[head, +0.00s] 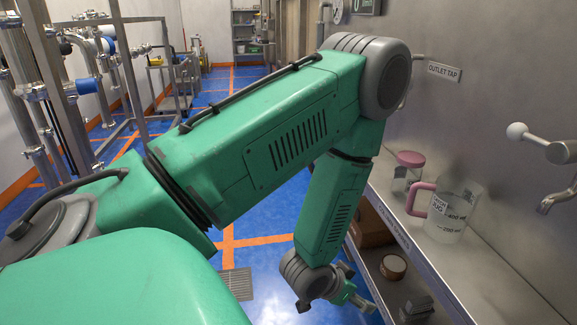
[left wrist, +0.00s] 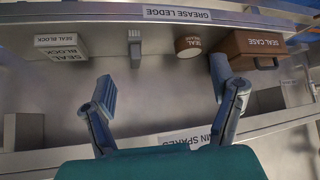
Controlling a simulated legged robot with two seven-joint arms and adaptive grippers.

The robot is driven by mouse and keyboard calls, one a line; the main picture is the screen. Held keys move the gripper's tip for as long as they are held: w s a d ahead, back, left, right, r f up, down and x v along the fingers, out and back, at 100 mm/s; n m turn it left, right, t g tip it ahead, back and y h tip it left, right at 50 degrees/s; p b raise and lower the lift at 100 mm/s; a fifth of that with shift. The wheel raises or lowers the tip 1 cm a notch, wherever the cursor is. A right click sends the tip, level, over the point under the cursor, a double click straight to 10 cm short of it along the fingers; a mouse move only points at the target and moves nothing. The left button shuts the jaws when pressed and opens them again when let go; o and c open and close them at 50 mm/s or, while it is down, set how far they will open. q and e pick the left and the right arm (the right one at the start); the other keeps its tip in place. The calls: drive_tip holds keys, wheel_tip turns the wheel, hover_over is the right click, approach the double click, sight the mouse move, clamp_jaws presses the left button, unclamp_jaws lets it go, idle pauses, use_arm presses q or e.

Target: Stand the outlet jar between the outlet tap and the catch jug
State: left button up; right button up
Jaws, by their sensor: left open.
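In the head view, a clear jar with a pink lid (head: 408,172) stands on the steel ledge along the right wall. I cannot read a name on it. The catch jug (head: 452,208), clear with a pink handle and scale marks, stands just right of it and nearer. The OUTLET TAP sign (head: 443,72) is on the wall above; the fitting beside it is mostly hidden by my arm. Another tap with a white knob (head: 560,152) juts from the wall at right. My left gripper (head: 357,291) is open and empty, low beside the lower shelf, well below the jar.
The lower shelf holds a brown seal case (head: 372,226), a round seal tin (head: 393,267) and grey seal blocks (head: 416,308). The left wrist view shows the GREASE LEDGE edge (left wrist: 110,14) above these and a small grey piece (left wrist: 135,48). Blue floor lies left of the shelves.

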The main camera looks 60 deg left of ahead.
use_arm(q)
drive_tip(key=s+d+f+g, duration=0.2)
drive_tip(key=s+f+g, duration=0.1)
drive_tip(key=s, duration=0.7)
drive_tip(key=s+d+f+g, duration=0.3)
drive_tip(key=s+f+g, duration=0.1)
drive_tip(key=s, duration=0.7)
drive_tip(key=shift+s+m+g, duration=0.3)
drive_tip(key=shift+g, duration=0.1)
